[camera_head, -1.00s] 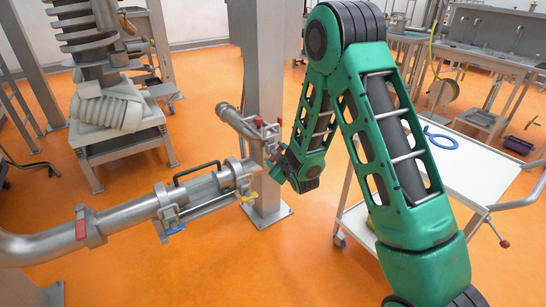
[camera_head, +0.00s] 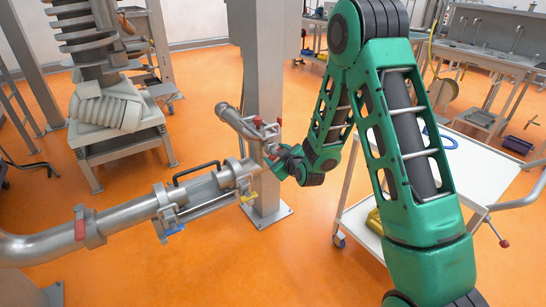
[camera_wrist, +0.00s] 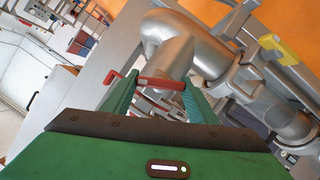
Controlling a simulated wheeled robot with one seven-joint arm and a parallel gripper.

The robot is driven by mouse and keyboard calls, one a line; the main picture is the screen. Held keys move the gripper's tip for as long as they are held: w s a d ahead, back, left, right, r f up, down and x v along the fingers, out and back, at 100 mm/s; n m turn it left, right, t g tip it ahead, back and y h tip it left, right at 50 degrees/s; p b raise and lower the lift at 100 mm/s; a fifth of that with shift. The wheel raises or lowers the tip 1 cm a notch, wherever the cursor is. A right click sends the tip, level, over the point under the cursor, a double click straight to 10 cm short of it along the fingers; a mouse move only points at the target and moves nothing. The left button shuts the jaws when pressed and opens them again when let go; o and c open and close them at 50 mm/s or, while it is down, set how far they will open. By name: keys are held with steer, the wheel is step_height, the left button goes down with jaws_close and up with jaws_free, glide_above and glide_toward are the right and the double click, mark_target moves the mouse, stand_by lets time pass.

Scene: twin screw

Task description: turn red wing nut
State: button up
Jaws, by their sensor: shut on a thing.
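A red wing nut (camera_wrist: 162,83) lies across the space between my gripper's two green fingers in the wrist view, in front of a grey pipe elbow (camera_wrist: 180,48). My gripper (camera_wrist: 160,98) is shut on it; the exact contact at the fingertips is partly hidden. In the head view my gripper (camera_head: 273,151) is at the right end of the pipe coupling, and the held nut is too small to make out clearly.
A long grey pipe (camera_head: 140,212) with a black handle (camera_head: 196,170) runs in from the left. A blue wing nut (camera_head: 174,230) is on its clamp. A grey column (camera_head: 263,70) stands behind the coupling. A white cart (camera_head: 480,180) stands to the right of my arm.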

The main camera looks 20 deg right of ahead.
steer(key=m+y, duration=0.1)
steer(key=m+g+y, duration=0.1)
steer(key=m, duration=0.1)
steer(key=shift+s+f+m, duration=0.2)
steer(key=shift+f+m, duration=0.1)
steer(key=shift+y, duration=0.3)
stand_by(0.4)
steer(key=o, duration=1)
steer(key=shift+o, duration=0.2)
steer(key=shift+w+r, duration=0.1)
steer(key=shift+r, duration=0.05)
